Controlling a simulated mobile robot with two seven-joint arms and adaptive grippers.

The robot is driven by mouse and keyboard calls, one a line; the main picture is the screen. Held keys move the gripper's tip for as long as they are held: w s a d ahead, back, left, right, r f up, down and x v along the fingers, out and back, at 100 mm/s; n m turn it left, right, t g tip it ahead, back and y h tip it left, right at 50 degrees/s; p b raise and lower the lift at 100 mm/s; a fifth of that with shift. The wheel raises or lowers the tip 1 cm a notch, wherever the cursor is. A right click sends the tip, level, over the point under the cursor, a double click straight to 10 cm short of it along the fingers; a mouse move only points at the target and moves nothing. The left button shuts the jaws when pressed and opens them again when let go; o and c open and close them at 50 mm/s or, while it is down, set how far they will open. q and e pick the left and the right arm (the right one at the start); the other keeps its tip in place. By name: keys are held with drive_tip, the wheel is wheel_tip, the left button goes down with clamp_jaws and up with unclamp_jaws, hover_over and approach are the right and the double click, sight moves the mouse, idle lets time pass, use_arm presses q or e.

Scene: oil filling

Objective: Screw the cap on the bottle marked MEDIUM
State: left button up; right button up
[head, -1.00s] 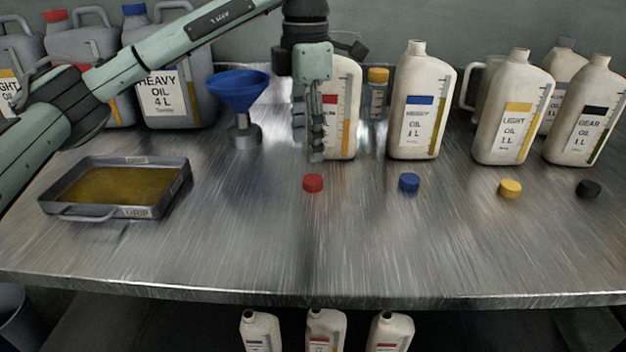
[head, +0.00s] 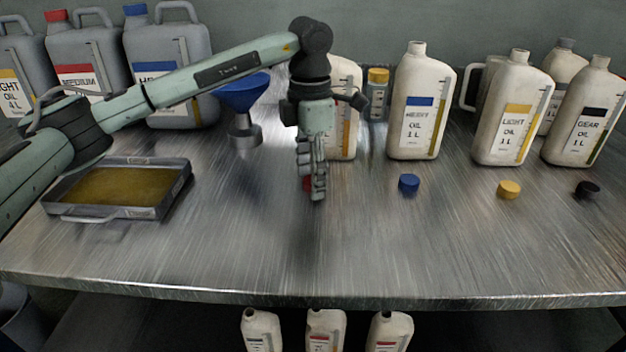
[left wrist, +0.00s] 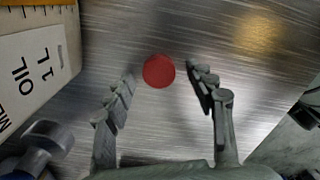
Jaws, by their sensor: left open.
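The white one-litre bottle (head: 348,110) with the red label mark stands upright at the back of the bench, partly hidden behind my left gripper (head: 313,188). Its side and part of its "ME... OIL 1 L" label (left wrist: 30,75) show at the left of the left wrist view. The red cap (head: 307,184) lies on the bench, mostly hidden by my left fingers. In the left wrist view the red cap (left wrist: 159,71) sits between the two open fingers (left wrist: 161,73), with a gap on both sides. My right gripper is not in view.
Blue (head: 408,184), yellow (head: 508,190) and black (head: 587,190) caps lie to the right, before their bottles. A blue funnel (head: 243,95) stands left of the gripper. A drip tray (head: 170,197) with oil lies further left. The bench front is clear.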

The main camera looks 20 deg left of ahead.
sight(307, 183)
use_arm(q)
drive_tip(key=c, duration=0.7)
drive_tip(key=shift+c, duration=0.2)
drive_tip(key=shift+r, duration=0.5)
drive_tip(key=r, duration=0.1)
drive_tip(key=s+r, duration=0.1)
drive_tip(key=r, duration=0.1)
drive_tip(key=shift+a+r+b, duration=0.15)
drive_tip(key=shift+r+b, duration=0.15)
drive_tip(key=shift+b, duration=0.1)
drive_tip(key=s+a+r, duration=0.2)
drive_tip(key=s+r, duration=0.4)
drive_tip(key=s, duration=0.4)
drive_tip(key=shift+s+a+r+b, duration=0.15)
drive_tip(key=shift+s+r+b, duration=0.05)
drive_tip(key=shift+s+b, duration=0.1)
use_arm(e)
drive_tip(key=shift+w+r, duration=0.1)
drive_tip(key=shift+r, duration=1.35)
use_arm(q)
drive_tip(key=shift+w, duration=0.1)
